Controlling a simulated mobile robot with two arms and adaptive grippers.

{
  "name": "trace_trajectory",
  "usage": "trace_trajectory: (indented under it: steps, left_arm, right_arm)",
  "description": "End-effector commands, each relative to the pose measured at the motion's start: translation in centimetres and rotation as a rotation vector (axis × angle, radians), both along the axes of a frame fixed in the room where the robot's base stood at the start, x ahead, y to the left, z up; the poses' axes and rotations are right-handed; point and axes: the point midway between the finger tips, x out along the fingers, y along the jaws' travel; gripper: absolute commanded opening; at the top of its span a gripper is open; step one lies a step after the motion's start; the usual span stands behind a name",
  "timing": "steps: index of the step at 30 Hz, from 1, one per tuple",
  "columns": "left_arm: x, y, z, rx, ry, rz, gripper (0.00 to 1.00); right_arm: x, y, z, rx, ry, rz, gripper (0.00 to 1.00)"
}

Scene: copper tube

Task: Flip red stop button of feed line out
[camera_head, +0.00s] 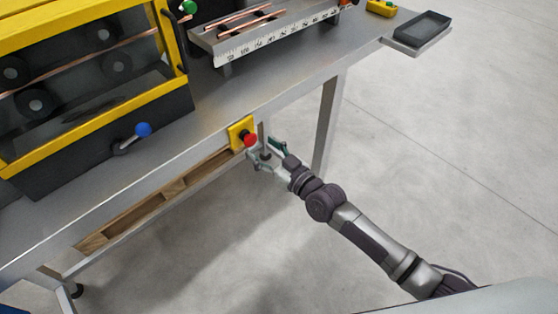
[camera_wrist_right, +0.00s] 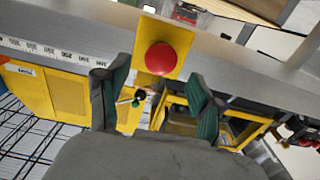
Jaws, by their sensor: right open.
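The red stop button (camera_head: 250,140) sits on a yellow plate (camera_head: 236,130) on the front edge of the workbench. In the right wrist view the red button (camera_wrist_right: 161,58) is a round dome on its yellow plate (camera_wrist_right: 165,34), just beyond and between the fingertips. My right gripper (camera_head: 266,157) is beside the button in the head view. In the right wrist view my right gripper (camera_wrist_right: 158,85) is open, with one green-padded finger on each side and nothing between them. I cannot tell from these views whether a finger touches the button. My left gripper is not in view.
A yellow-framed machine (camera_head: 95,125) with a blue-knobbed lever (camera_head: 143,130) stands on the bench (camera_head: 215,105). A ruled rack (camera_head: 270,40) holds copper tubes.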

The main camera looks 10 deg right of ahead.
Motion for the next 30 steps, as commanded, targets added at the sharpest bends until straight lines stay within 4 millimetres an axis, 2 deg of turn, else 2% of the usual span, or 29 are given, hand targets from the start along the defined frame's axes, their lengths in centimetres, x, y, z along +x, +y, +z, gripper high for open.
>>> trace_trajectory:
  steps: [1,6,12,30]
  left_arm:
    - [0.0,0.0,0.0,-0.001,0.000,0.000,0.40]
    - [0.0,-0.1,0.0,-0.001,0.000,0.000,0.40]
    - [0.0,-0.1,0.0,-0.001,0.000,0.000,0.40]
    - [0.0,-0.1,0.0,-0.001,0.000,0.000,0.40]
  right_arm:
    - [-1.1,-0.8,-0.1,-0.002,0.002,0.000,0.66]
    - [-3.8,-2.8,-0.1,-0.002,0.001,0.000,0.66]
    - [-5.7,-4.2,0.0,-0.001,0.000,0.000,0.66]
    - [-6.1,-4.5,0.0,0.000,0.000,-0.001,0.66]
